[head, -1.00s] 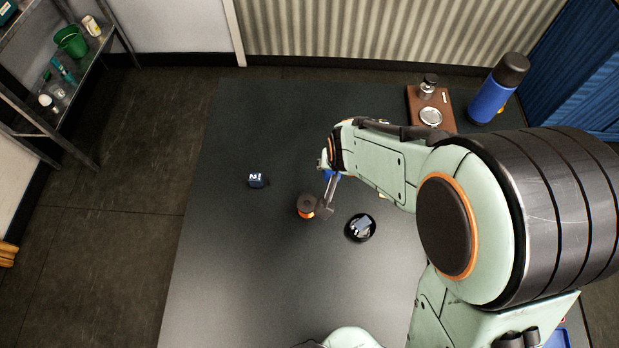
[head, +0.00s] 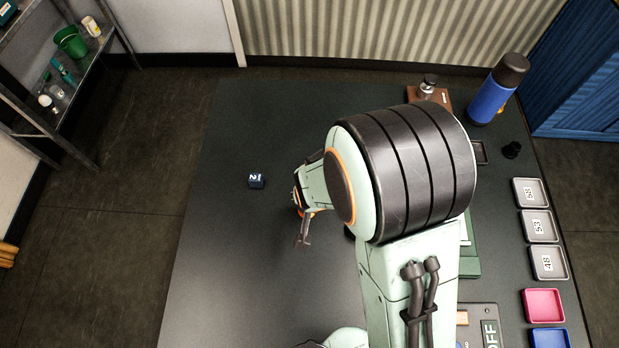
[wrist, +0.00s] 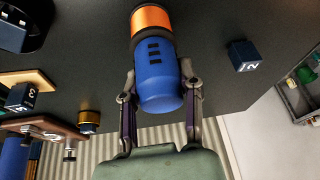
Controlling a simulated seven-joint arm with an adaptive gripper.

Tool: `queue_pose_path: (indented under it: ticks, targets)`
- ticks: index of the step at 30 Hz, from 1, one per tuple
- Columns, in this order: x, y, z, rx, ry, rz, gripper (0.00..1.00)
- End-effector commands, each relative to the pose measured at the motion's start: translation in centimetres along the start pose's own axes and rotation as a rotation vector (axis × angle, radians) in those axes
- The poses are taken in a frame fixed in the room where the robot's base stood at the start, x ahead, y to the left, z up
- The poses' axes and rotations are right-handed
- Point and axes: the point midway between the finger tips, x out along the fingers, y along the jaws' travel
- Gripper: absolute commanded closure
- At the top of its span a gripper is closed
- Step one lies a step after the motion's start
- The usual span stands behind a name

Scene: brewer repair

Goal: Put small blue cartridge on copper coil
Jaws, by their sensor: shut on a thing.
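The small blue cartridge (wrist: 160,85), with a row of dark slots in its side, is between the two fingers of my gripper (wrist: 160,80) in the wrist view. My gripper is shut on it. The copper coil (wrist: 152,19), an orange ring with dark ends, lines up with the cartridge's far end in the wrist view. They look close together or touching; I cannot tell whether there is a gap. In the head view my arm hides the cartridge and most of the coil.
A dark blue numbered cube (head: 256,181) stands on the table left of my gripper. A blue flask (head: 492,97) stands at the back right. Numbered grey trays (head: 539,226), a pink tray (head: 544,305) and a blue tray (head: 550,339) line the right edge.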

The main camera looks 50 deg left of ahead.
Motion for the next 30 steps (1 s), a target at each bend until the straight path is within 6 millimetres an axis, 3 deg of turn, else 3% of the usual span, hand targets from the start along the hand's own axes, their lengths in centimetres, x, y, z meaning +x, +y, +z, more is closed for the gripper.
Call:
queue_pose_path:
  ticks: [4,5,7,19,23,30]
  targets:
    - [0.3,0.0,0.1,0.0,0.0,0.0,1.0]
    - [0.3,0.0,0.1,0.0,0.0,0.0,0.59]
    - [0.2,0.0,0.1,0.0,0.0,0.0,0.39]
    - [-0.4,0.0,-0.1,0.0,0.002,-0.001,0.39]
    - [-2.5,-0.1,-0.2,0.0,0.005,-0.002,0.39]
    - [-7.8,0.0,-0.2,0.0,0.007,-0.001,0.39]
